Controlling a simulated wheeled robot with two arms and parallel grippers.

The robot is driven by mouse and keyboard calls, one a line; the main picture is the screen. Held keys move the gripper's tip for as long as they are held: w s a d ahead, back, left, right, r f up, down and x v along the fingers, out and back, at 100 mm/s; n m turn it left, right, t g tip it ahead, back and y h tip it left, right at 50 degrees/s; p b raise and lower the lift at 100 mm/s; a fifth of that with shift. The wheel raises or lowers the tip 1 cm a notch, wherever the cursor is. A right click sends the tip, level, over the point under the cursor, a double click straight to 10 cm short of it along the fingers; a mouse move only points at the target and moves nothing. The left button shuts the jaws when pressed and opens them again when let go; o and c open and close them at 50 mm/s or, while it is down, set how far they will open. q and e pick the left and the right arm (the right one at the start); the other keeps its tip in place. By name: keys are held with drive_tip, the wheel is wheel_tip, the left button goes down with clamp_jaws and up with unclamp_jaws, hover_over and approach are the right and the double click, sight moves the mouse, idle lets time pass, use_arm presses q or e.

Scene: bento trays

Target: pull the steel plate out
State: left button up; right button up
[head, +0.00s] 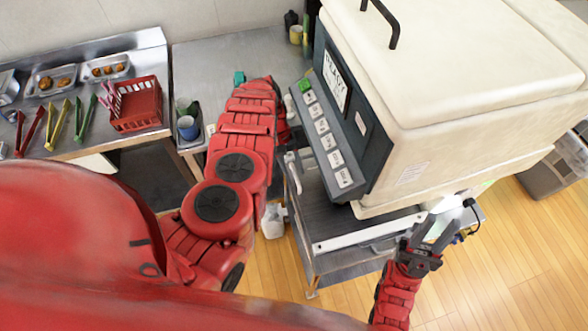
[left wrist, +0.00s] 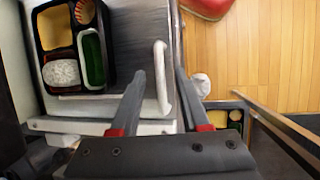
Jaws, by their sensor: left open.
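The steel plate (left wrist: 138,48) is a grey metal sheet with a white handle (left wrist: 160,85) along its right edge in the left wrist view. In the head view the plate (head: 322,205) shows below the machine, with the pale handle (head: 292,172) at its left edge. My left gripper (left wrist: 160,72) is open, its fingers on either side of the handle in that picture; contact cannot be told. In the head view its fingers are hidden by my arm. My right gripper (head: 438,224) is open and empty near the machine's lower right corner.
A black bento tray (left wrist: 43,88) with food lies on the plate. The cream machine (head: 460,70) with a button panel stands over it. A red basket (head: 138,108), tongs and food trays are on the left counter. Wooden floor (head: 520,260) is open at right.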

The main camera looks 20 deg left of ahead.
use_arm(q)
drive_tip(key=shift+s+d+f, duration=0.15)
drive_tip(key=shift+d+f, duration=0.1)
drive_tip(key=shift+f, duration=0.35)
drive_tip(key=shift+c, duration=0.3)
clamp_jaws()
idle(0.9)
